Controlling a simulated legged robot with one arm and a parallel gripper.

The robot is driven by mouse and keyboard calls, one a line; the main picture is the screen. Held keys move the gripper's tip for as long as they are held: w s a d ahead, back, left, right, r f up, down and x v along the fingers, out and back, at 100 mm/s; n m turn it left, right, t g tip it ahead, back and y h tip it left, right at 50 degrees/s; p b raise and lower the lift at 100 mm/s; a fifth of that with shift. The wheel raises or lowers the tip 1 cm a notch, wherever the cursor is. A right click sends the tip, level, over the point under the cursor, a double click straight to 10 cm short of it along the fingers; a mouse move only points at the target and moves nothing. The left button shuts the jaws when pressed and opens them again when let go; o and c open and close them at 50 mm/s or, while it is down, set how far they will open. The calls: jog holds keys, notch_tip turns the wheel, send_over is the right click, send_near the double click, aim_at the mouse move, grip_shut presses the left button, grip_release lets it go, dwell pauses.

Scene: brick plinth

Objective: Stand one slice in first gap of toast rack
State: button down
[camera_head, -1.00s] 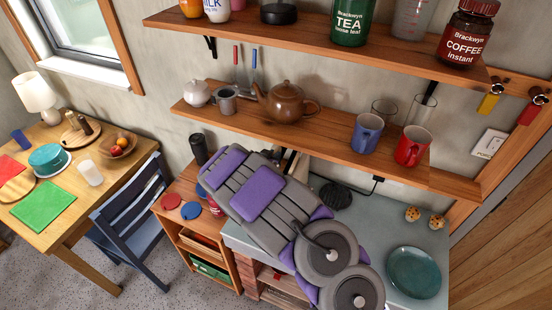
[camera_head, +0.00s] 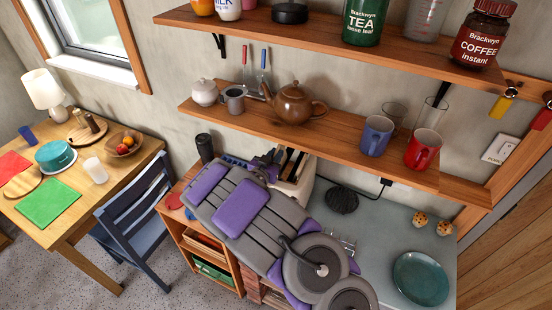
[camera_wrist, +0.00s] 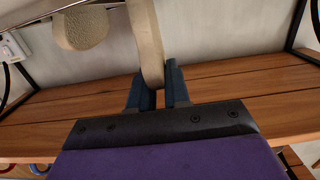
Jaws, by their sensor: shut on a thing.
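My gripper (camera_wrist: 157,78) is shut on a pale slice (camera_wrist: 146,35), which shows nearly edge-on between the two dark blue fingers in the wrist view. The slice runs up past the top edge of the picture. A second pale, speckled, rounded piece (camera_wrist: 80,28) that looks like bread shows to its left, apart from it, with a thin grey strip along it. In the head view my purple and grey arm covers the gripper and held slice. Thin wires that look like the toast rack (camera_head: 347,244) stand on the counter, partly hidden by my arm.
A wooden shelf (camera_head: 330,143) holds a blue mug (camera_head: 376,136), a red mug (camera_head: 423,149) and a brown teapot (camera_head: 292,104). A cream holder (camera_head: 302,186) with dark slots stands behind my arm. A teal plate (camera_head: 420,279) lies on the grey counter (camera_head: 385,235), whose middle is clear.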

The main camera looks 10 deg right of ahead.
jog(key=r, duration=0.1)
jog(key=s+r, duration=0.1)
jog(key=r, duration=0.1)
jog(key=shift+d+r, duration=0.15)
jog(key=shift+r, duration=0.15)
jog(key=s+a+r+g+y, duration=0.1)
jog(key=s+a, duration=0.5)
jog(key=s, duration=0.2)
jog(key=s+a+r+g+y, duration=0.1)
jog(key=s+a+g, duration=0.1)
jog(key=s+a, duration=0.4)
jog(key=shift+s+a, duration=0.3)
jog(key=shift+s, duration=1.15)
